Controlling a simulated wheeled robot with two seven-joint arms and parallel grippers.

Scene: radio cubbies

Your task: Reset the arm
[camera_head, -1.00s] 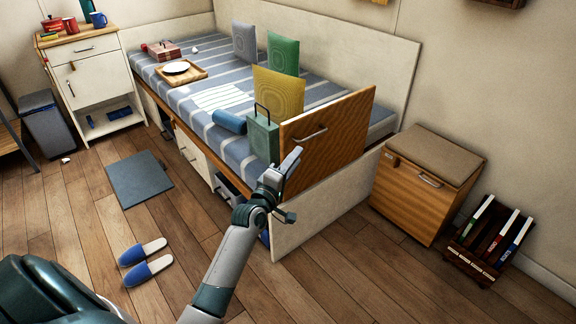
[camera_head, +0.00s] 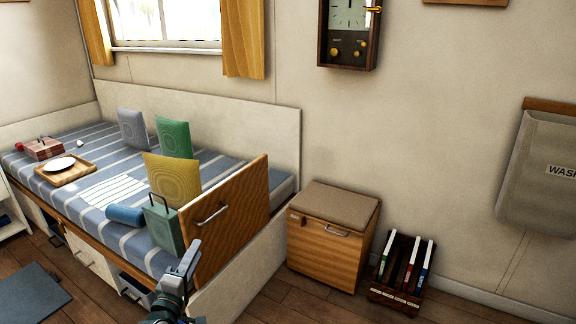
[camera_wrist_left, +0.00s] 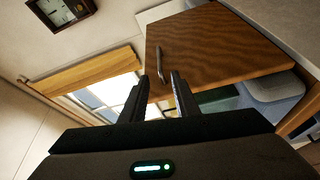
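My left gripper (camera_head: 190,258) shows at the bottom of the head view, in front of the wooden end panel (camera_head: 240,225) of the bed. In the left wrist view its two dark fingers (camera_wrist_left: 160,78) stand apart with nothing between them. The panel (camera_wrist_left: 215,50) and its metal handle (camera_wrist_left: 160,62) show beyond the fingertips. Most of my left arm is below the frame of the head view. My right gripper is in neither view.
The bed (camera_head: 75,150) holds cushions, a tray (camera_head: 70,173), a blue roll (camera_head: 125,214) and a green box with a handle (camera_head: 164,228). A wooden cabinet (camera_head: 325,252) and a book rack (camera_head: 395,293) stand right of it along the wall.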

